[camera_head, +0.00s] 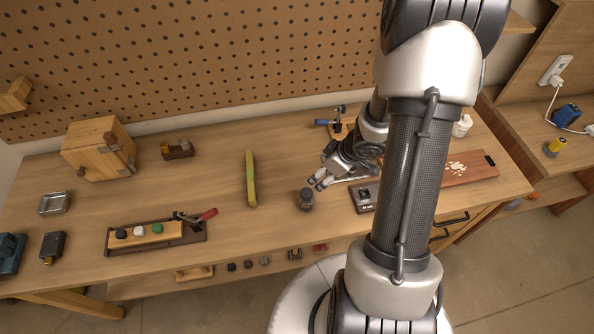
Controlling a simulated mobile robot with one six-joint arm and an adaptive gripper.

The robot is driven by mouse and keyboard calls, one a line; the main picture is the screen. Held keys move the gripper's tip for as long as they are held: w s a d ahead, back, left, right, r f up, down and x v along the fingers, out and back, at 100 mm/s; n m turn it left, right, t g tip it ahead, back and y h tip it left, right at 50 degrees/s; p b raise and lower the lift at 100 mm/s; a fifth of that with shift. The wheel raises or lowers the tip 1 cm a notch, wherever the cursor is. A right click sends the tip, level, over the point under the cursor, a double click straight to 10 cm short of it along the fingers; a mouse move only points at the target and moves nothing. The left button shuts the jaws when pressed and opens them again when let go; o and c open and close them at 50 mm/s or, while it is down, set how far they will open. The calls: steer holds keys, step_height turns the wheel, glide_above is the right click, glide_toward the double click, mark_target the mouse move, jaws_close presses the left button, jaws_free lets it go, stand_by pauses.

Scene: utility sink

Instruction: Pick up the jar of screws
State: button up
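A small dark jar (306,199) stands upright on the wooden workbench, near the middle of its front half. It looks like the jar of screws, but its contents are too small to make out. My gripper (318,181) is just behind and to the right of the jar, low over the bench, with its fingertips pointing toward the jar. The fingertips look spread apart with nothing between them. A small gap shows between the fingers and the jar. My arm hides part of the bench to the right.
A yellow-green bar (251,180) lies left of the jar. A small dark device (364,197) sits right of it. A tray with a red-handled tool (155,235) and a wooden box (99,149) are further left. A pegboard (200,60) rises behind. The bench around the jar is clear.

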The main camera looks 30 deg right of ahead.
mark_target(306, 190)
steer(key=shift+y, duration=0.4)
steer(key=b+x, duration=0.2)
steer(key=x, duration=0.2)
steer(key=s+b+x, duration=0.1)
steer(key=b+x, duration=0.1)
steer(key=x, duration=0.2)
steer(key=b+x, duration=0.2)
steer(key=x, duration=0.2)
steer(key=shift+s+a+f, duration=0.25)
steer(key=shift+s+a, duration=0.15)
steer(key=shift+s, duration=0.05)
steer(key=shift+w+a+f+b, duration=0.15)
steer(key=shift+w+f+b, duration=0.1)
steer(key=shift+f+b, duration=0.25)
steer(key=f+b, duration=0.1)
steer(key=f, duration=0.1)
steer(key=a+f+b, duration=0.1)
steer(key=f+b, duration=0.1)
steer(key=shift+w+f, duration=0.2)
steer(key=shift+f, duration=0.1)
steer(key=shift+w+a+f+b, duration=0.15)
steer(key=shift+w+f+b, duration=0.05)
steer(key=shift+f+b, duration=0.1)
steer(key=shift+r, duration=0.1)
steer(key=shift+c, duration=0.5)
steer(key=c, duration=1.3)
